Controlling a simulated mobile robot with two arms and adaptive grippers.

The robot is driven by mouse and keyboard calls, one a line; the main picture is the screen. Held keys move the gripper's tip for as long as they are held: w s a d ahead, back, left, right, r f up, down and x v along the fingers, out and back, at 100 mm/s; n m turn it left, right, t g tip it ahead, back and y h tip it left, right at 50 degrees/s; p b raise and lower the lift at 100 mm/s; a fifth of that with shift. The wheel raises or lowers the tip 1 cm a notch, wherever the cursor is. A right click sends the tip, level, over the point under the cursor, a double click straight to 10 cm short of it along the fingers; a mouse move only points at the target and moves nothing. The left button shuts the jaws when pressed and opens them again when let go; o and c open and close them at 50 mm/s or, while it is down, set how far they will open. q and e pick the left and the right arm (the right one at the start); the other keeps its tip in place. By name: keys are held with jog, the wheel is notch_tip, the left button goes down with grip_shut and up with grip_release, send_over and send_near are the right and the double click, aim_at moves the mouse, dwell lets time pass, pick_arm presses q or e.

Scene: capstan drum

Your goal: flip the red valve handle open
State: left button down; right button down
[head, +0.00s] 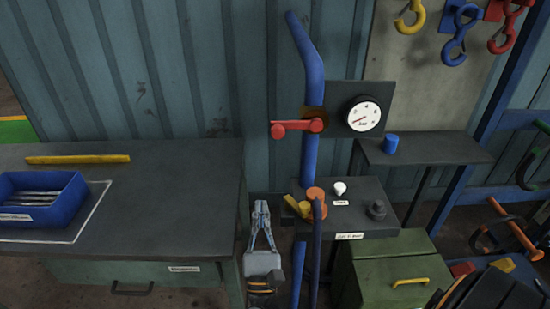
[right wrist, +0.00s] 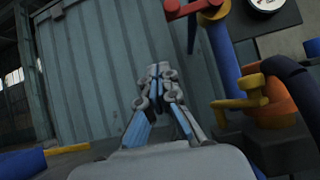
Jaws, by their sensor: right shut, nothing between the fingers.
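The red valve handle (head: 292,127) sticks out to the left, roughly level, from its mount on the upright blue pipe (head: 313,85). My right gripper (head: 261,208) is shut and empty, pointing up, below and left of the handle and apart from it. In the right wrist view the shut fingertips (right wrist: 158,72) are in the middle, and the red handle (right wrist: 190,9) is at the top, partly cut off by the frame edge. My left gripper is not in view.
A pressure gauge (head: 363,114) sits right of the handle. A second valve with a yellow lever (head: 294,206) and orange body is right of my gripper. The dark workbench (head: 170,190) with a blue tray (head: 72,207) stands left. A green box (head: 390,275) stands lower right.

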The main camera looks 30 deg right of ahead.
jog(key=m+g+h, duration=0.1)
jog(key=s+d+m+h, duration=0.1)
jog(key=m, duration=0.1)
jog(key=shift+d+f+g+h, duration=0.1)
jog(key=shift+d+g+h, duration=0.15)
jog(key=shift+g+h, duration=0.15)
jog(key=p, duration=0.8)
send_near(297, 129)
jog(key=shift+w+a+r, duration=0.3)
jog(key=shift+w+r, duration=0.15)
jog(key=shift+w, duration=0.35)
jog(key=shift+w+a+r, duration=0.35)
jog(key=shift+w+r, duration=0.1)
jog(key=shift+w, duration=0.3)
jog(key=shift+w+a+r, duration=0.3)
jog(key=shift+w+r, duration=0.1)
jog(key=shift+w, duration=0.4)
